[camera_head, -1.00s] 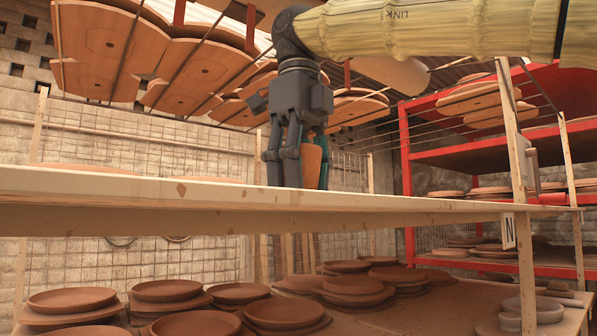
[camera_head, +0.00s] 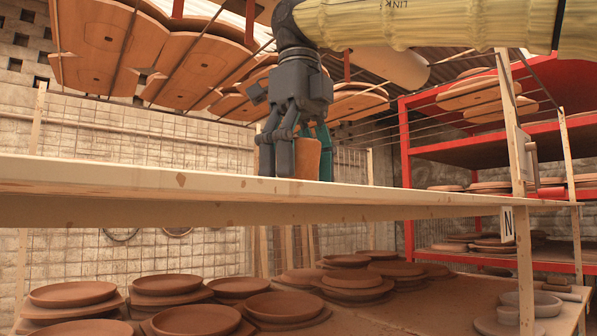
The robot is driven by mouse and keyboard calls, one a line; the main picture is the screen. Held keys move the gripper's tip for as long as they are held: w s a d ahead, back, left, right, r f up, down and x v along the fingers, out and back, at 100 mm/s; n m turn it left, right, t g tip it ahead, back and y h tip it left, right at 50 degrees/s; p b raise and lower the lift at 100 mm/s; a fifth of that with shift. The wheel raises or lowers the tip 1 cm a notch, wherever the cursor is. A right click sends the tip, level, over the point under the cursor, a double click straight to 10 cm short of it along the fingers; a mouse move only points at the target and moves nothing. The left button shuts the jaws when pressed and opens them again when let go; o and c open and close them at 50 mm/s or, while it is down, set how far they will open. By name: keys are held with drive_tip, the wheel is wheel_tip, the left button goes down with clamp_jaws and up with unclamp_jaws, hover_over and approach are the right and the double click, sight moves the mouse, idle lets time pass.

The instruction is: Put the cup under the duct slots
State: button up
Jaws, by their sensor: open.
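The cup (camera_head: 307,158) is a brown clay vessel standing on the long pale shelf (camera_head: 110,176), close to its front edge as I see it. Its base is hidden behind that edge. I cannot clearly make out the duct slots.
Brown boards (camera_head: 185,65) hang on rods above. A red rack (camera_head: 480,152) stands at right. A wooden post (camera_head: 521,150) with an "N" tag rises at the shelf's right part. Below, a table (camera_head: 420,312) holds several clay plates (camera_head: 75,292). The shelf left of the gripper looks clear.

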wheel_tip(320, 180, up, 5)
drive_tip(key=shift+f, duration=0.1)
drive_tip(key=shift+a+r, duration=0.15)
drive_tip(key=shift+r, duration=0.85)
